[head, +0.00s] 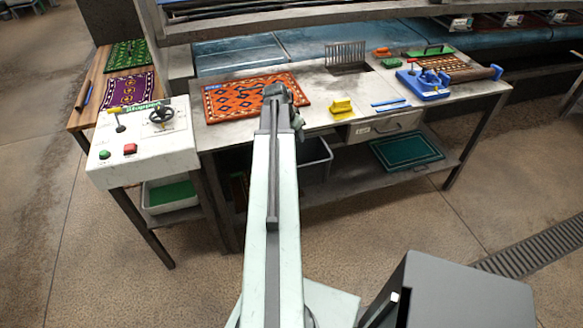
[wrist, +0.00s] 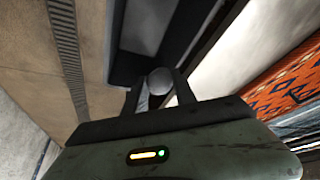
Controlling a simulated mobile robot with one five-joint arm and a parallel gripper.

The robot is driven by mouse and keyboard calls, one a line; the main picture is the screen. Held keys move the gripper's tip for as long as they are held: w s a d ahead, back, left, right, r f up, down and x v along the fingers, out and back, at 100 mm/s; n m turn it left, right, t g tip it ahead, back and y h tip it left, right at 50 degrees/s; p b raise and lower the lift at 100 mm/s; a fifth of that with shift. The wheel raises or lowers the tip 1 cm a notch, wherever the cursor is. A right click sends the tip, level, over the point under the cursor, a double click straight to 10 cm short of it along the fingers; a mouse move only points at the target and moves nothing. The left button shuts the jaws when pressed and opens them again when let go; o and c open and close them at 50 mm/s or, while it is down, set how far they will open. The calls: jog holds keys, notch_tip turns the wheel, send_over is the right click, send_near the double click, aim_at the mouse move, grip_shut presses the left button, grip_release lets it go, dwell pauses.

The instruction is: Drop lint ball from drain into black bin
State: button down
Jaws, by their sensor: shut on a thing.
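In the wrist view my gripper (wrist: 160,88) is shut on a small grey lint ball (wrist: 160,79), held between its two fingertips. Beyond the ball is the dark bin (wrist: 122,70), its rim and inside partly in view. In the head view the black bin (head: 318,160) stands under the work table, partly hidden by my arm. My arm's end (head: 287,100) is over the table's front edge beside the orange rug; the fingers and ball are hidden there. A long slotted floor drain (head: 530,248) is at the right, and it also shows in the wrist view (wrist: 66,45).
The orange patterned rug (head: 235,97) lies on the table (head: 320,95). A yellow block (head: 341,107) and blue tool (head: 425,84) stand to the right. A control panel (head: 140,150) is at left. A grey box (head: 455,295) is in front. The floor between is clear.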

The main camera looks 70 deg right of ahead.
notch_tip(320, 180, down, 6)
jog(key=b, duration=0.5)
jog(key=shift+r+b, duration=0.1)
jog(key=shift+b, duration=0.2)
jog(key=c, duration=0.9)
grip_release()
jog(key=p+v, duration=0.7)
jog(key=v, duration=0.1)
